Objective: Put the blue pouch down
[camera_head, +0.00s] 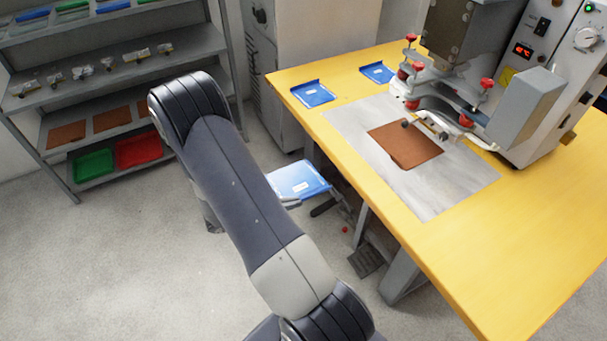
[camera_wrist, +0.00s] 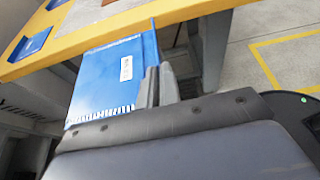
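A blue pouch (camera_head: 300,181) with a white label hangs in the air beside the left edge of the yellow table in the head view. In the wrist view the same pouch (camera_wrist: 108,78) fills the middle left. My gripper (camera_wrist: 158,85) is shut on the pouch's right edge, with the grey fingers close together there. In the head view my arm hides most of the gripper.
The yellow table (camera_head: 470,250) carries a grey mat with a brown sheet (camera_head: 405,145) under a welding machine (camera_head: 540,100). The table's front is bare. A shelf (camera_head: 110,60) at left holds small parts, brown sheets, a green tray (camera_head: 93,163) and a red tray (camera_head: 138,149).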

